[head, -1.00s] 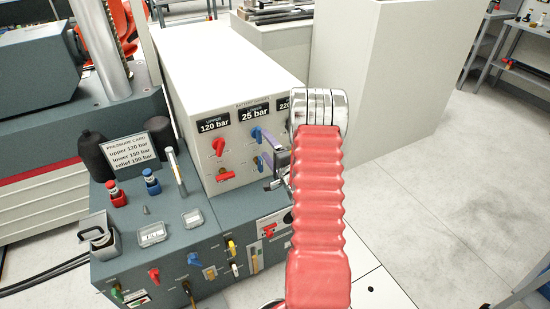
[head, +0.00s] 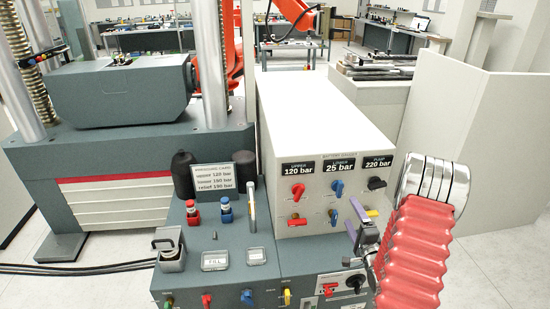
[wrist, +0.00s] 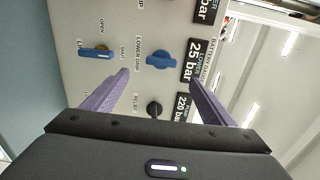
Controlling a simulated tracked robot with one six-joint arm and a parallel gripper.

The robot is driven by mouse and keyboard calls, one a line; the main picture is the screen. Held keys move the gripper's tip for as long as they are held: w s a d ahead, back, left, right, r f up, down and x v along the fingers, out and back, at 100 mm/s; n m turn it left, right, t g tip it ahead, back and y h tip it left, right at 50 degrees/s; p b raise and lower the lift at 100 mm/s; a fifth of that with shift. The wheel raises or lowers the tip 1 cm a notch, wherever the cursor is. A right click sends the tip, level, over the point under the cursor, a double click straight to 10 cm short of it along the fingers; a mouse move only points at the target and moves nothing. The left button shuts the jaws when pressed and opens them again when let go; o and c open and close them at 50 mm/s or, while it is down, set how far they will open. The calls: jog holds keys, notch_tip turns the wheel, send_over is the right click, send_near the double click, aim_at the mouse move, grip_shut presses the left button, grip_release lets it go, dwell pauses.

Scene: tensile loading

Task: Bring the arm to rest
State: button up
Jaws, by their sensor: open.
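My arm, in a red ribbed sleeve (head: 415,250) with a silver joint, stands at the right in the head view. My gripper (head: 364,210) has purple fingers and is in front of the lower right of the white valve cabinet (head: 325,85). In the wrist view my gripper (wrist: 157,82) is open, its two purple fingers apart with nothing between them. Beyond them is the cabinet face with a blue lower-grip knob (wrist: 158,59), a blue handle (wrist: 96,52) and a dark relief knob (wrist: 154,109). I cannot tell the exact gap to the panel.
A grey console (head: 215,278) with red and blue knobs, a pressure card (head: 212,183) and small trays stands left of my gripper. A testing machine (head: 120,95) is at the back left. A pale partition (head: 480,150) stands behind my arm. Floor is clear at far right.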

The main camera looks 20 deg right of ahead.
jog(key=s+f+n+g, duration=0.5)
jog(key=f+g, duration=0.2)
jog(key=f, duration=0.5)
jog(key=s+a+n+g+y, duration=0.1)
jog(key=s+a+n+g, duration=0.15)
jog(key=s+g, duration=0.2)
jog(key=s+a+r+n+y, duration=0.1)
jog(key=s+a+r+n, duration=0.3)
jog(key=a+r, duration=0.7)
jog(key=s+a+r+n+y, duration=0.1)
jog(key=s+a+r+n, duration=0.4)
jog(key=a+r, duration=0.7)
jog(key=s+a+r+n+y, duration=0.2)
jog(key=s+a+r+n, duration=0.2)
jog(key=a+r, duration=0.8)
jog(key=a+n, duration=0.1)
jog(key=a, duration=0.1)
jog(key=shift+s+a, duration=0.15)
jog(key=shift+a, duration=0.2)
